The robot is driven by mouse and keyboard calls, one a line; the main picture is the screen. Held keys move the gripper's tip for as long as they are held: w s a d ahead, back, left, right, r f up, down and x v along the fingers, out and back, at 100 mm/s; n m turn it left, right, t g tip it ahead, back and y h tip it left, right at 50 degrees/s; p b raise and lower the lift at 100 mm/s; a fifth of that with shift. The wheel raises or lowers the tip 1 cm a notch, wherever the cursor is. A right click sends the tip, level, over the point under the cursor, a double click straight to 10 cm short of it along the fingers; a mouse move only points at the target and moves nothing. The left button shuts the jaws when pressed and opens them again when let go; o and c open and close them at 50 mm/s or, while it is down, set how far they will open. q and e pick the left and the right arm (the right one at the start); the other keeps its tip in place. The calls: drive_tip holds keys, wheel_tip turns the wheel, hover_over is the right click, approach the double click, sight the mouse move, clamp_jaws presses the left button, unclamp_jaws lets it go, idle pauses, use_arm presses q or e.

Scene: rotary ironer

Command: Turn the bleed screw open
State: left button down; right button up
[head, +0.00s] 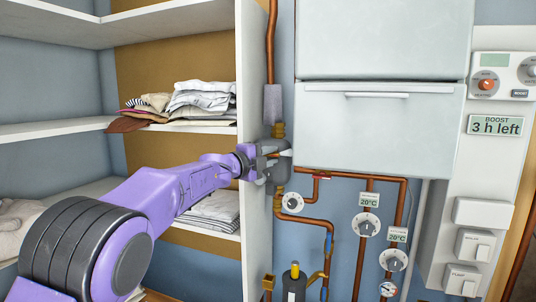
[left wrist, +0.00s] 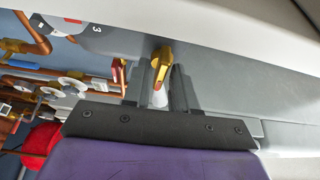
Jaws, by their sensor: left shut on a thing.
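The bleed screw (left wrist: 163,58) is a small brass piece on a grey body in the left wrist view. My left gripper (left wrist: 164,84) reaches it with both fingers and is shut on it; the fingers hide its lower part. In the head view my left gripper (head: 278,156) is at the grey unit (head: 272,178) on the copper pipe beside the shelf's side panel. The screw cannot be made out clearly there. My right gripper is not in view.
A white shelf (head: 253,230) with folded clothes (head: 202,98) stands left of the gripper. Copper pipes (head: 320,222), dials (head: 366,224) and a white boiler casing (head: 378,125) are close on the right. A control panel (head: 505,75) is at the far right.

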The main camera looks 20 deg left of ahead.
use_arm(q)
drive_tip(key=shift+f, duration=0.1)
idle(0.3)
drive_tip(key=c, duration=1.2)
unclamp_jaws()
drive_tip(key=shift+d, duration=0.1)
drive_tip(key=b+v, duration=0.6)
drive_tip(key=v, duration=0.4)
drive_tip(key=shift+s, duration=0.25)
drive_tip(key=shift+a, duration=0.2)
